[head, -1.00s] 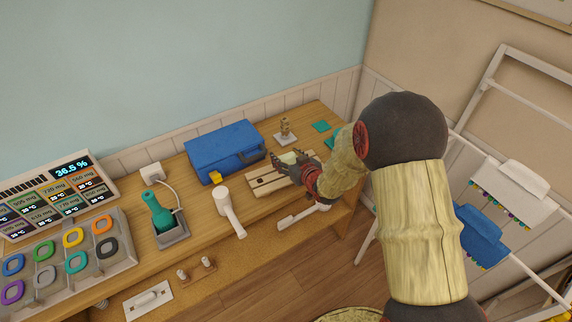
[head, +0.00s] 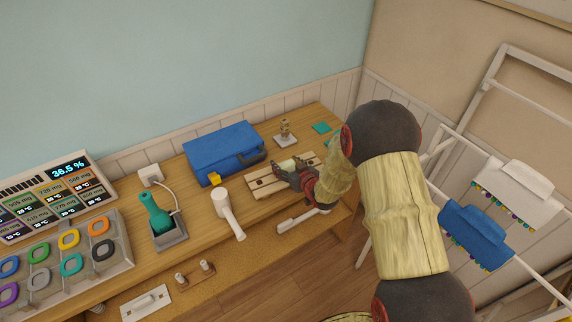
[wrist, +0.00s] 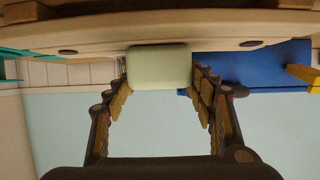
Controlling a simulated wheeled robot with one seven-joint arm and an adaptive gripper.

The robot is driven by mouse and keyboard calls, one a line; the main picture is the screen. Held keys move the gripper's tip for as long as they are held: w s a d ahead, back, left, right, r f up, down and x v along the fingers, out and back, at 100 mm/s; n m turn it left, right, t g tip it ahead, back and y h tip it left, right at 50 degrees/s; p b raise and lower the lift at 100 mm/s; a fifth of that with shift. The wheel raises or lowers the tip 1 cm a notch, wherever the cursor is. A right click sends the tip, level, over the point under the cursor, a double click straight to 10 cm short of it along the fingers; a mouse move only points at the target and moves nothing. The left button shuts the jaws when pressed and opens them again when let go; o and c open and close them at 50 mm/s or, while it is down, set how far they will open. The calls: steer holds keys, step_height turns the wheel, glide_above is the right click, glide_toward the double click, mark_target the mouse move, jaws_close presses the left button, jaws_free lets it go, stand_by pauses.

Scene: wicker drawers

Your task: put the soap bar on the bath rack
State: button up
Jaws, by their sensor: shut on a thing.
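The soap bar (wrist: 158,67) is a pale green rounded block between my fingers in the wrist view; a small pale part of it (head: 288,164) shows in the head view. My gripper (head: 290,170) is shut on it. The bath rack (head: 262,188) is a light wooden slatted board with dark spots on the table. The soap and my fingers are over the rack's middle to right part. My gripper and wrist hide part of the rack. I cannot tell whether the soap touches the slats.
A blue case (head: 222,152) with a yellow latch stands left of the rack. A white handled tool (head: 228,212) lies in front of the case. A small figure on a stand (head: 285,132) and a teal square (head: 321,128) are behind.

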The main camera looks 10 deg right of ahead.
steer(key=o, duration=1.2)
steer(key=shift+r+p, duration=0.2)
steer(key=shift+p, duration=0.1)
steer(key=p+v, duration=0.2)
steer(key=v, duration=1)
steer(key=s+d+r+m+g+h, duration=0.15)
steer(key=s+r, duration=0.25)
steer(key=r, duration=0.5)
steer(key=s+d+r+g+h, duration=0.1)
steer(key=s+r+g+h, duration=0.15)
steer(key=s+r, duration=0.4)
steer(key=s+a+r+g, duration=0.1)
steer(key=s+r, duration=0.3)
steer(key=s, duration=0.6)
steer(key=s+a+r+m+g+y, duration=0.1)
steer(key=s+a+r+g, duration=0.1)
steer(key=s, duration=0.8)
steer(key=shift+a+r, duration=0.9)
steer(key=shift+r, duration=0.05)
